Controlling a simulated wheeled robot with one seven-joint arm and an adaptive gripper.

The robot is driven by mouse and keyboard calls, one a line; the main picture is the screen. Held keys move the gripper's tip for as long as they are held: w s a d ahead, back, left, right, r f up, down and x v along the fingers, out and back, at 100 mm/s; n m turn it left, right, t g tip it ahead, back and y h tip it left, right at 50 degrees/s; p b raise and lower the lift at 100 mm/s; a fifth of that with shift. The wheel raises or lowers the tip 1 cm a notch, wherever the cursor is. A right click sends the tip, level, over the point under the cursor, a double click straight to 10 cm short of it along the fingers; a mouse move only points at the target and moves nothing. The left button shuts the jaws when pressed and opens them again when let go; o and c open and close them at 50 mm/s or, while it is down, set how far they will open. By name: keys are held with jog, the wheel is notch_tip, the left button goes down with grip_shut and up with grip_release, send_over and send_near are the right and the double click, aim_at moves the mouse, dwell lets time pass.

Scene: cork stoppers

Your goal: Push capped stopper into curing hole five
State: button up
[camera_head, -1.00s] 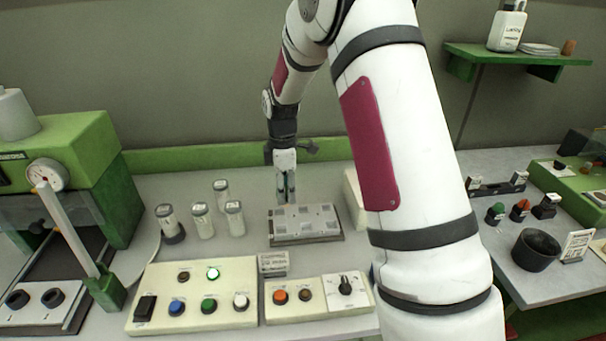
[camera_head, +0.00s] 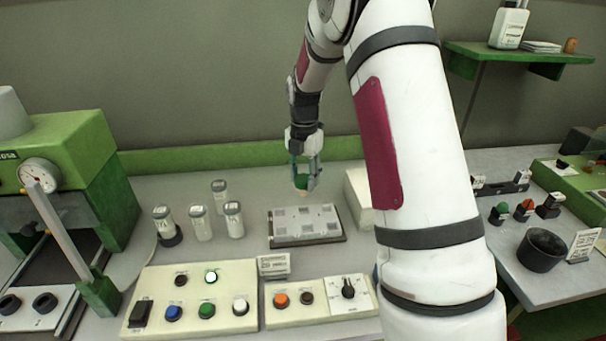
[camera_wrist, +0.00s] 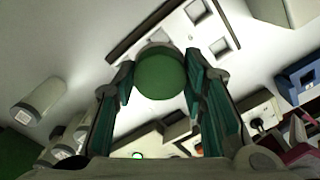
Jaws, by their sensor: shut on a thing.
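My gripper (camera_head: 305,176) is shut on a stopper with a green cap (camera_head: 301,187), whose pale lower end shows below the cap. In the wrist view the round green cap (camera_wrist: 160,74) sits between the two fingertips. The gripper holds it in the air above the right back part of the curing block (camera_head: 291,239), a grey metal plate with several square labels or openings. In the wrist view the block (camera_wrist: 133,38) lies beyond the cap, with square openings showing. Which one is hole five cannot be read.
Several clear capped vials (camera_head: 201,223) stand left of the block. A control panel (camera_head: 190,297) with buttons and a smaller panel (camera_head: 320,297) with a knob lie in front. A pale box (camera_head: 357,194) stands right of the block. A green press (camera_head: 62,165) is at left.

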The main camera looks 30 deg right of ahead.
aim_at(304, 192)
jog(key=shift+f+b, duration=0.9)
jog(key=shift+f, duration=1.8)
jog(key=shift+d+f, duration=0.1)
jog(key=shift+f, duration=1.2)
dwell(0.6)
jog(key=o, duration=0.9)
notch_tip(304, 192, up, 12)
jog(key=shift+r, duration=0.1)
dwell(0.4)
